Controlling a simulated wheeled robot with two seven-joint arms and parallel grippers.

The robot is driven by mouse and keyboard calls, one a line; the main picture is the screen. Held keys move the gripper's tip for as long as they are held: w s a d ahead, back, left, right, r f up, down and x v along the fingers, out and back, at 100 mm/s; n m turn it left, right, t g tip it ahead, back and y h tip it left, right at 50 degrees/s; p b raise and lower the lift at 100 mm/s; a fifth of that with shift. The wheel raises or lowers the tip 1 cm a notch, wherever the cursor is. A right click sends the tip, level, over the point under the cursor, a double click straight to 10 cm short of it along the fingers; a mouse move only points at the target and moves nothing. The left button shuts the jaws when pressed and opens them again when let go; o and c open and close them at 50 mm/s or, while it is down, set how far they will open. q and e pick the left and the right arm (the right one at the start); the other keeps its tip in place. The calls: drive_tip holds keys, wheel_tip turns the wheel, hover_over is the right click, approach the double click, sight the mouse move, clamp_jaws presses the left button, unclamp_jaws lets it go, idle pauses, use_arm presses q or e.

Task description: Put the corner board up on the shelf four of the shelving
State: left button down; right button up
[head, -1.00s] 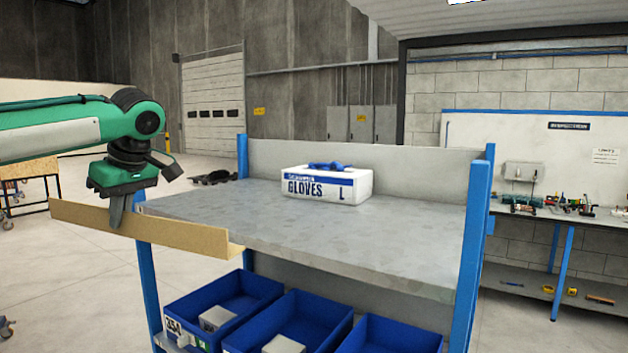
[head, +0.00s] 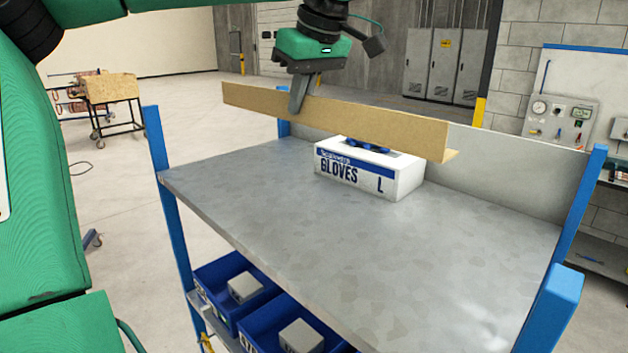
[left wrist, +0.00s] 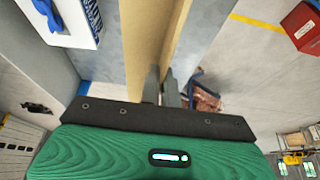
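The corner board (head: 370,126) is a long tan L-shaped strip. In the left wrist view the corner board (left wrist: 150,40) runs up from between the fingers (left wrist: 160,90). The shelving has blue posts (head: 172,195). My right gripper is not in view.
A white glove box (head: 402,180) with blue gloves on top stands at the back of the top shelf. Blue bins (head: 228,277) sit on the shelf below. The front and right of the top shelf are clear.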

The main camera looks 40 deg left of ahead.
use_arm(q)
drive_tip(key=f+p, duration=0.1)
drive_tip(key=f, duration=0.2)
drive_tip(key=f+p, duration=0.1)
drive_tip(key=f, duration=0.3)
drive_tip(key=f+p, duration=0.1)
drive_tip(key=f, duration=0.3)
drive_tip(key=shift+w+f, duration=0.15)
drive_tip(key=shift+w, duration=0.1)
drive_tip(key=shift+s+f+p, duration=0.15)
drive_tip(key=shift+f+p, duration=0.2)
drive_tip(key=shift+f, duration=0.1)
wheel_tip(320, 180, down, 3)
drive_tip(key=shift+f+p, duration=0.2)
drive_tip(key=shift+p, duration=0.55)
drive_tip(key=shift+a+f, duration=0.1)
drive_tip(key=shift+f, duration=0.2)
drive_tip(key=c, duration=1.6)
unclamp_jaws()
drive_tip(key=shift+c, duration=0.2)
